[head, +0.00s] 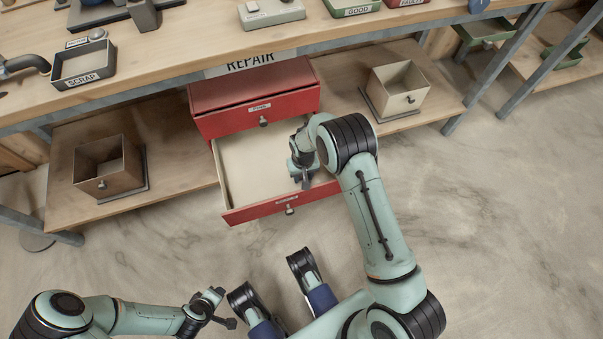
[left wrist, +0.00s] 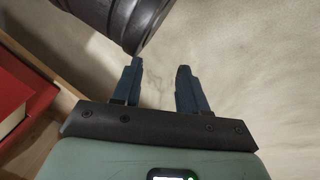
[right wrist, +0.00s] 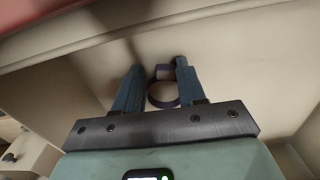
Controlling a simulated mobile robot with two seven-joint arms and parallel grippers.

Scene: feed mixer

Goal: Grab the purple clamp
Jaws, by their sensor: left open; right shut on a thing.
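The purple clamp (right wrist: 163,83), a ring with a squared end, shows in the right wrist view between the blue fingers of my right gripper (right wrist: 158,68). That gripper is shut on it, inside the open lower drawer (head: 240,170) of the red cabinet. In the head view my right gripper (head: 301,176) is over the drawer's right part, and I cannot make out the clamp there. My left gripper (head: 222,308) is open and empty, low over the floor at the front left; its spread fingers show in the left wrist view (left wrist: 160,66).
The closed upper red drawer (head: 255,108) is just above the open one, under the workbench (head: 200,55). A scrap tray (head: 83,66) is on the bench. The floor in front is clear.

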